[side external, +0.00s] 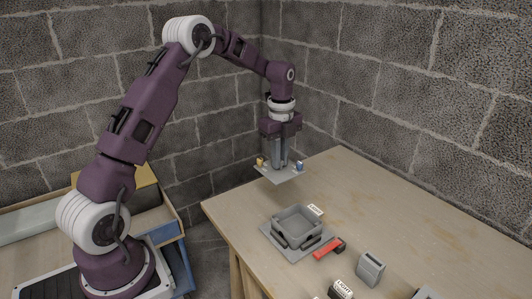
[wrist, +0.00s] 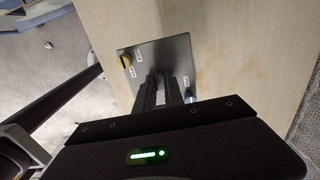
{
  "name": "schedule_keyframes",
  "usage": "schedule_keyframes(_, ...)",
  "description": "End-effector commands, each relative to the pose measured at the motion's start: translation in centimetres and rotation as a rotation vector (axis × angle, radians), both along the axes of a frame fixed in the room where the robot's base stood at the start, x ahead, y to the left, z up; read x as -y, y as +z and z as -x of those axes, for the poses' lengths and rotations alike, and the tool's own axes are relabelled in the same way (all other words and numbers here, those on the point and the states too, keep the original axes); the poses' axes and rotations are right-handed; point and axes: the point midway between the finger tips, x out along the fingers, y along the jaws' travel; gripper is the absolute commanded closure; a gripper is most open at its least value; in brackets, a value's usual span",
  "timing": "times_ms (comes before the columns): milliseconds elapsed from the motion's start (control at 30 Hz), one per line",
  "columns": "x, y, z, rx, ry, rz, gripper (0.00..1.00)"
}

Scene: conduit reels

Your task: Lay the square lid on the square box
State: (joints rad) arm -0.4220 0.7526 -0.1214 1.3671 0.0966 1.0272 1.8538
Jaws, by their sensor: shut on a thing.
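The square lid (side external: 284,179) is a thin grey plate with a yellow knob (side external: 260,161) and a blue knob (side external: 300,166) on top. My gripper (side external: 279,166) is shut on it, apparently at the middle of its top, and holds it roughly level in the air. In the wrist view the lid (wrist: 178,51) shows beyond the fingers (wrist: 162,85), with the yellow knob (wrist: 125,60) and small white labels on it. The grey square box (side external: 297,232) stands open-topped on the table, below and nearer the camera than the lid. The fingers hide the lid's grip point.
A red-and-black tool (side external: 329,248) lies close to the box's right side. A grey slotted block (side external: 370,268) and a part labelled LIGHT (side external: 341,289) stand nearer the camera. The wooden table (side external: 400,213) is clear toward the back right. Brick walls rise behind.

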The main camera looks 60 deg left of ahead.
Motion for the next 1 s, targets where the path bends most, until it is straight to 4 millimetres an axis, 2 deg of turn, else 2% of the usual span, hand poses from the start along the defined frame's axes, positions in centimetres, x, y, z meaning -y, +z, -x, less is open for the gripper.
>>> schedule_keyframes(100,3.6,0.0,0.1,-0.001,-0.006,0.0,1.0)
schedule_keyframes(400,9.9,0.0,1.0,-0.001,-0.003,0.0,1.0)
schedule_keyframes(667,10.0,-4.2,1.0,-0.003,0.0,0.0,1.0)
schedule_keyframes(1000,9.9,-7.2,1.0,-0.002,0.0,0.0,1.0)
